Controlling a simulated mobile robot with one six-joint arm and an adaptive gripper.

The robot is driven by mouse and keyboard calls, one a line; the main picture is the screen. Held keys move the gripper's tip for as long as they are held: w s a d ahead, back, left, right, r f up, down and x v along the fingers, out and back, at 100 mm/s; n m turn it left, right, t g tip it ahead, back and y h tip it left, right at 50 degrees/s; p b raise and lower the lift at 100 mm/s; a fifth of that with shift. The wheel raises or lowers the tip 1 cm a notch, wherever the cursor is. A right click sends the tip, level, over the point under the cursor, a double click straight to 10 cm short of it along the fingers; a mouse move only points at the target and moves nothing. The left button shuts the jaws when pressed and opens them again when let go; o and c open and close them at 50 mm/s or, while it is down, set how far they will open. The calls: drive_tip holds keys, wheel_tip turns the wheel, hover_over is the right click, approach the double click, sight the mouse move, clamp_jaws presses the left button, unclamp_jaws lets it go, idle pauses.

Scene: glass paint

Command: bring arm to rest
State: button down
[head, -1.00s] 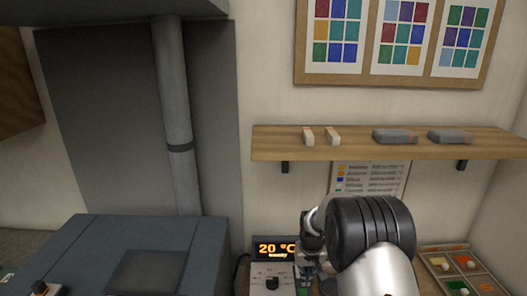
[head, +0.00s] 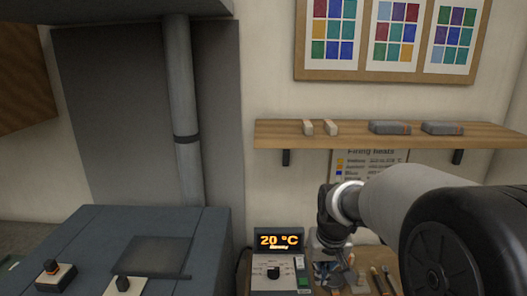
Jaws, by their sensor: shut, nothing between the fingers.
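My arm (head: 410,200) reaches in from the right edge, with a large black joint close to the camera and a pale grey link running left to the wrist. My gripper (head: 331,272) hangs from the wrist, pointing down over the workbench beside the controller. It is shut and empty, small in the view, and its fingertips are hard to make out against the bench.
A controller (head: 278,262) reading 20 °C stands left of the gripper. A blue-grey kiln-like box (head: 90,240) fills the lower left. Brushes (head: 381,281) lie right of the gripper. A wooden shelf (head: 360,139) with small blocks runs along the wall above the arm.

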drive_tip(key=s+r+t+b, duration=0.1)
drive_tip(key=s+r+b, duration=0.3)
drive_tip(key=s, duration=1.1)
drive_tip(key=s+f+b, duration=0.2)
drive_tip(key=s+f, duration=0.1)
drive_tip(key=s, duration=1)
drive_tip(key=shift+t, duration=0.4)
drive_tip(key=c, duration=2.4)
unclamp_jaws()
drive_tip(key=shift+w, duration=0.1)
